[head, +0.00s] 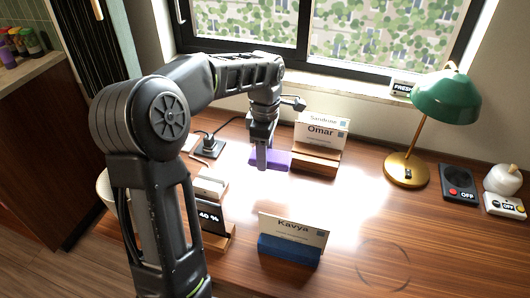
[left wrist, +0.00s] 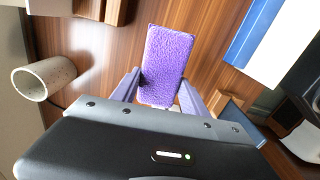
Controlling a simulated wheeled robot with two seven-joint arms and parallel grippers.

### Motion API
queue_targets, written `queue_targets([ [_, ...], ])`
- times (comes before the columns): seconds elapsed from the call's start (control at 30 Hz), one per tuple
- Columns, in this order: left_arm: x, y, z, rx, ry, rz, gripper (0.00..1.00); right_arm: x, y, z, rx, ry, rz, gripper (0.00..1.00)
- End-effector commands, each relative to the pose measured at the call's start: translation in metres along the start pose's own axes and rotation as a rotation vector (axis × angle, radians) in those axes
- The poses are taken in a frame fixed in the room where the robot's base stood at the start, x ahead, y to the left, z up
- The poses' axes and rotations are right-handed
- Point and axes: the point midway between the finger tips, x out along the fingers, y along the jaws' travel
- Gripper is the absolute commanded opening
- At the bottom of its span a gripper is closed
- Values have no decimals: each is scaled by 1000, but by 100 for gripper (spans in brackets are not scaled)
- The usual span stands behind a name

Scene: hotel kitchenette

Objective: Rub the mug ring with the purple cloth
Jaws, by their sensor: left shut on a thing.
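The purple cloth (head: 272,160) lies at the back of the wooden desk, beside a name-card holder. It also shows in the left wrist view (left wrist: 168,52) as a fuzzy purple pad. My left gripper (head: 262,166) points down at the cloth and is shut on it; the two fingers (left wrist: 158,92) flank its near end. I cannot tell whether the cloth is lifted off the desk. The mug ring (head: 383,266) is a faint dark circle at the front right of the desk, well apart from the cloth. My right gripper is in neither view.
The Omar card holder (head: 315,160) stands right of the gripper. The Kavya card's blue holder (head: 288,250) stands between cloth and ring. A green lamp (head: 446,98) and switch boxes (head: 458,182) are at right. A speckled cup (left wrist: 44,78) shows in the wrist view.

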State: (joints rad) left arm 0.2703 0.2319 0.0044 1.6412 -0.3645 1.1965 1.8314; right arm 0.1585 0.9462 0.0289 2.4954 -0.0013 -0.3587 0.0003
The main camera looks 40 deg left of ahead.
Motion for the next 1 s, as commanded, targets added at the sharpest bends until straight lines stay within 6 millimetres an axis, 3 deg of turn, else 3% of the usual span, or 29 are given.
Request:
queue_targets([
  [0.23,1,0,5,46,-1,0,20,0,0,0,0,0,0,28],
  [0.37,7,0,23,219,-2,-2,20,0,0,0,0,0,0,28],
  [0.47,14,0,47,455,-4,-3,20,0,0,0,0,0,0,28],
  [0.8,42,-18,152,1539,-4,0,20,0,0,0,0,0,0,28],
  [1.0,52,-29,184,1913,-1,-1,20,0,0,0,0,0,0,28],
])
